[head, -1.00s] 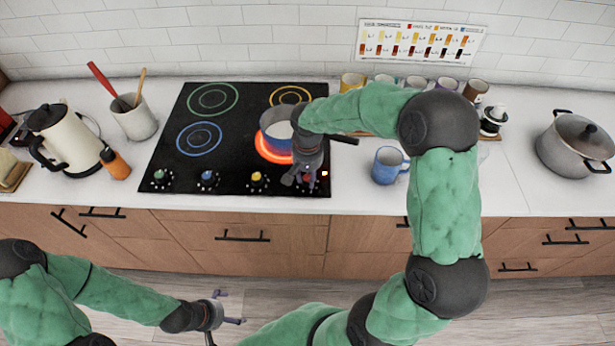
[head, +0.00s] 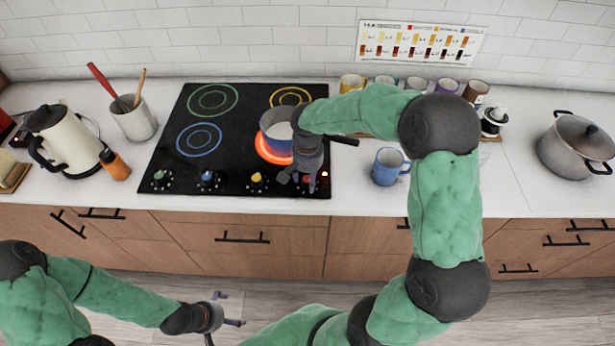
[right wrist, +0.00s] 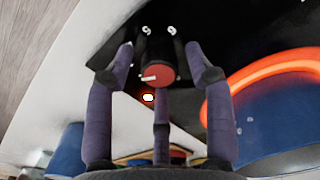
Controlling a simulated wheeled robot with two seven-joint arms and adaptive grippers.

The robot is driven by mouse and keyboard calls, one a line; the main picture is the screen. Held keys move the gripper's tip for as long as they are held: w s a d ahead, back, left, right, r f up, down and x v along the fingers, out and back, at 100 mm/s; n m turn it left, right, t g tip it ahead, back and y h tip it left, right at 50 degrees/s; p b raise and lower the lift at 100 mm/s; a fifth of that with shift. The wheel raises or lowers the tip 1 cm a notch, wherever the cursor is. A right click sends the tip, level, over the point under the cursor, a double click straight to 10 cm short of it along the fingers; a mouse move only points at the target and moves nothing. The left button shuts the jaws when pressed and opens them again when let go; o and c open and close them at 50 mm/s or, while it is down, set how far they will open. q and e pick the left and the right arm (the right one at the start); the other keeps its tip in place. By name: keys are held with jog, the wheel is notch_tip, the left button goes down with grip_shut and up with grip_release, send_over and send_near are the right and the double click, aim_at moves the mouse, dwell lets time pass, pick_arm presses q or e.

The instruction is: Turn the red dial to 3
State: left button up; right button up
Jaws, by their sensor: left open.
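The red dial (right wrist: 158,76) shows in the right wrist view with a white mark toward its left side. Two white marks on the black panel stand above it, too small to read surely. The fingers of my right gripper (right wrist: 160,72) stand around the dial, with a gap visible at left and right; a middle finger reaches toward its lower edge, contact unclear. In the head view my right gripper (head: 302,184) is at the front right corner of the cooktop (head: 235,150) and mostly hides the dial. My left gripper (head: 224,310) is open and empty, low over the floor.
A blue pot (head: 273,140) sits on the glowing red burner (head: 264,153) beside my right gripper. A blue mug (head: 386,168) stands to the right. Green, blue and yellow (head: 257,178) dials line the front left of the cooktop. A kettle (head: 68,140) stands at left.

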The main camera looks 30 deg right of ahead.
aim_at(308, 179)
jog(key=shift+r, duration=0.1)
notch_tip(308, 179, up, 12)
dwell(0.7)
jog(key=shift+s+f, duration=0.1)
jog(key=shift+f, duration=0.1)
dwell(0.3)
